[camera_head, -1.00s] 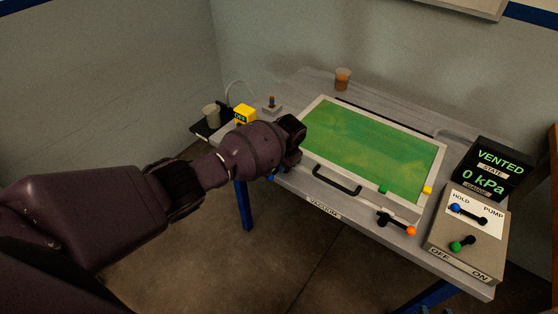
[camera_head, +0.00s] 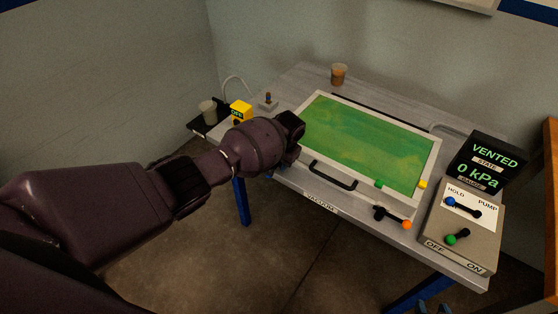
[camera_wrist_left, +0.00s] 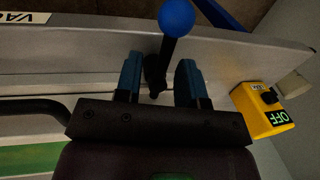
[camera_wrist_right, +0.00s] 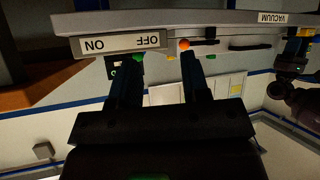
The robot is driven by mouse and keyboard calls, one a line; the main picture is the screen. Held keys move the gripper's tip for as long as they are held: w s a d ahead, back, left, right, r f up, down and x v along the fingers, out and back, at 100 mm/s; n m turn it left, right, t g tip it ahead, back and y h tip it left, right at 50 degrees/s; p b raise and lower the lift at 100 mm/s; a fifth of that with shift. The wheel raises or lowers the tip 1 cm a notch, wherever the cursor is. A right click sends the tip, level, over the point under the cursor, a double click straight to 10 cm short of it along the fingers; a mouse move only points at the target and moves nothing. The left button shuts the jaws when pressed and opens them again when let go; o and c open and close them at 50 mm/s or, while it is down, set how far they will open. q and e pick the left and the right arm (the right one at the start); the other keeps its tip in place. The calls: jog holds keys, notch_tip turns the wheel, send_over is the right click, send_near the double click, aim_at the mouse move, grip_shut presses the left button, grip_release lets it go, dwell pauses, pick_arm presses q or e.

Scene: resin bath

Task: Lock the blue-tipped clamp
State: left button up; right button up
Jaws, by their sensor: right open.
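The blue-tipped clamp shows in the left wrist view as a dark lever with a blue ball (camera_wrist_left: 177,17) at its end. In the head view my left arm hides it. My left gripper (camera_wrist_left: 159,82) is open, with one finger on each side of the lever's dark lower part. I cannot tell whether either finger touches it. In the head view the left wrist (camera_head: 290,130) is at the left front corner of the framed green panel (camera_head: 365,140). My right gripper (camera_wrist_right: 158,72) is open and empty, in front of the table's right end; its tips (camera_head: 434,308) just show at the bottom of the head view.
An orange-tipped clamp (camera_head: 394,218) and a black handle (camera_head: 333,176) are on the panel's front side. A control box (camera_head: 462,235) with blue- and green-tipped levers stands right, by a display (camera_head: 485,162) reading VENTED, 0 kPa.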

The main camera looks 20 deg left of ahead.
pick_arm(q)
jog(key=shift+r, duration=0.55)
notch_tip(320, 180, up, 10)
jog(key=d+p, duration=0.2)
jog(key=shift+s+f, duration=0.2)
jog(key=shift+s, duration=0.15)
pick_arm(e)
notch_tip(320, 180, up, 2)
jog(key=shift+r, duration=0.1)
jog(key=shift+w+r, duration=0.1)
jog(key=shift+w+r, duration=0.15)
jog(key=shift+w, duration=0.1)
